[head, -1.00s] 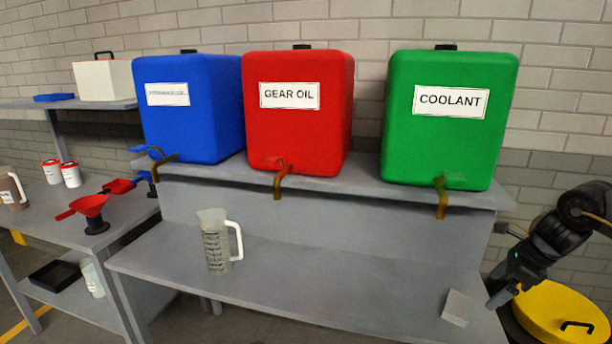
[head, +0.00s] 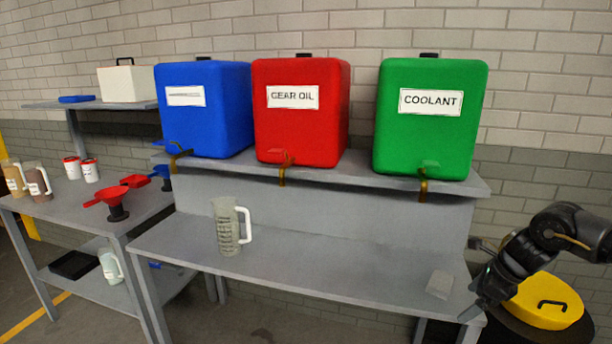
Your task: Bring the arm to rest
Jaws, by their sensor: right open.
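My right arm comes in from the right edge of the head view. Its gripper (head: 476,304) is open and points down and left over the right end of the grey bench (head: 320,272). It is empty, just right of a small pale block (head: 440,284) lying there, with a gap between them. My left gripper is not in view.
A clear measuring jug (head: 228,228) stands on the bench at left. Blue (head: 205,130), red (head: 300,125) and green (head: 428,135) tanks stand on the shelf above. A yellow-lidded drum (head: 540,302) stands behind my right arm. The bench middle is clear.

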